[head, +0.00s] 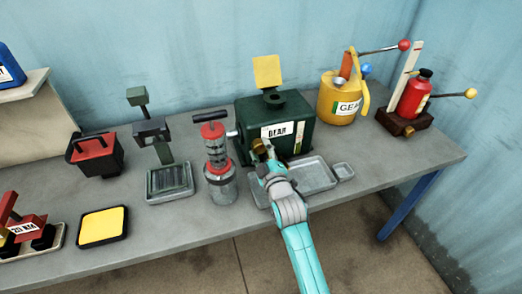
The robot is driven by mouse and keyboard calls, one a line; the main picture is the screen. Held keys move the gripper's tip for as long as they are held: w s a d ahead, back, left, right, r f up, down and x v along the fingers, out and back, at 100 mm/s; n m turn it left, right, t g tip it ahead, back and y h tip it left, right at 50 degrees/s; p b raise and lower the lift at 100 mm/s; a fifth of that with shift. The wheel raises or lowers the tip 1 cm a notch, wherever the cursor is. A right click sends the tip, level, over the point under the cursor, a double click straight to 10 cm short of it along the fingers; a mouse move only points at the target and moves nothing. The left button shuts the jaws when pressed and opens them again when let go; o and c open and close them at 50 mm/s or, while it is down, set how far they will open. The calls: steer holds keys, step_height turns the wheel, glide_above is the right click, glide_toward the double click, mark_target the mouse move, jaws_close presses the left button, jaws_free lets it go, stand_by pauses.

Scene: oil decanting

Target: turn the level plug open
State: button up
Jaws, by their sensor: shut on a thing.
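A dark green box (296,137) with a white label stands on the bench, its yellow flap raised above an opening on top. The level plug (258,145), a small brass-coloured part, sits low on the box's front face, below the label. My gripper (264,158) reaches up from the front and is shut on the plug, its tips partly covering it. Whether the plug has turned cannot be told at this size.
A red-and-grey pump (213,150) stands close left. A yellow can (338,103) and red bottle (412,98) stand right.

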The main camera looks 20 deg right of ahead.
steer(key=o, duration=1.2)
steer(key=shift+c, duration=0.2)
steer(key=s, duration=1.2)
